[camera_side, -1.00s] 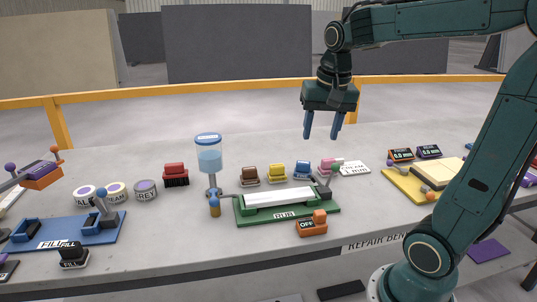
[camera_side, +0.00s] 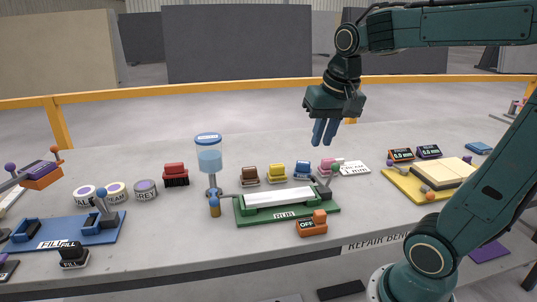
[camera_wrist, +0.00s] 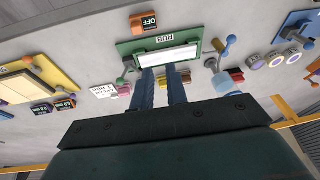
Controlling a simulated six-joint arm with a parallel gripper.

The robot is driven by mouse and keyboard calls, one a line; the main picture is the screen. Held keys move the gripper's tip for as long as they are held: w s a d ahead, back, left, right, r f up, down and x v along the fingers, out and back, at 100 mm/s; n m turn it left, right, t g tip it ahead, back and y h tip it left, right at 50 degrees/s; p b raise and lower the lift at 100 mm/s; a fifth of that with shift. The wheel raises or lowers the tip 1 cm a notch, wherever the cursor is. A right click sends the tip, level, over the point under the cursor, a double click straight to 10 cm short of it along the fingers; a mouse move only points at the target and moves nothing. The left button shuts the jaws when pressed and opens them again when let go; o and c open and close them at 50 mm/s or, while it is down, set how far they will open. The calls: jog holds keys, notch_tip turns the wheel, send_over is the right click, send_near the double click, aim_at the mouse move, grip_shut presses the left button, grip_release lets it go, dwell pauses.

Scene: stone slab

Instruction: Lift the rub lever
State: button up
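The rub station, a green base (camera_side: 247,221) labelled RUB with a white block along it, sits mid-bench in the side view; its base also shows in the wrist view (camera_wrist: 124,47). The rub lever (camera_side: 327,182) is a grey arm with a green knob at the station's right end, leaning up. In the wrist view the lever (camera_wrist: 122,82) is left of my fingers. My gripper (camera_side: 324,143) points down, above the bench and apart from the lever. The wrist view shows its fingers (camera_wrist: 159,72) apart with nothing between them.
Pink (camera_side: 326,166), blue (camera_side: 302,170), yellow (camera_side: 277,174) and brown (camera_side: 249,176) blocks stand behind the station. A blue dispenser (camera_side: 209,160) stands to its left. An orange OFF switch (camera_side: 312,226) is in front, a yellow tray (camera_side: 405,188) right.

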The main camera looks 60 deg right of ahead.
jog(key=shift+w+d+f, duration=0.1)
jog(key=shift+w+d, duration=0.1)
jog(key=shift+d, duration=0.15)
grip_shut()
jog(key=m+g, duration=0.2)
jog(key=m, duration=1.2)
send_over(331, 176)
jog(key=s+d, duration=0.4)
jog(key=d, duration=0.3)
notch_tip(331, 176, down, 9)
jog(key=shift+w+a+f, duration=0.1)
jog(key=shift+a+f, duration=0.1)
jog(key=shift+a, duration=0.1)
jog(key=shift+n, duration=0.3)
notch_tip(331, 176, down, 10)
jog(key=d, duration=0.1)
jog(key=shift+w+a+r, duration=0.2)
jog(key=shift+w+a, duration=0.15)
jog(key=shift+a, duration=0.25)
jog(key=shift+w+a+r, duration=0.2)
jog(key=shift+w+a, duration=0.1)
jog(key=shift+a, duration=0.3)
jog(key=shift+w+a+r, duration=0.2)
jog(key=shift+w+a, duration=0.15)
jog(key=shift+a, duration=0.25)
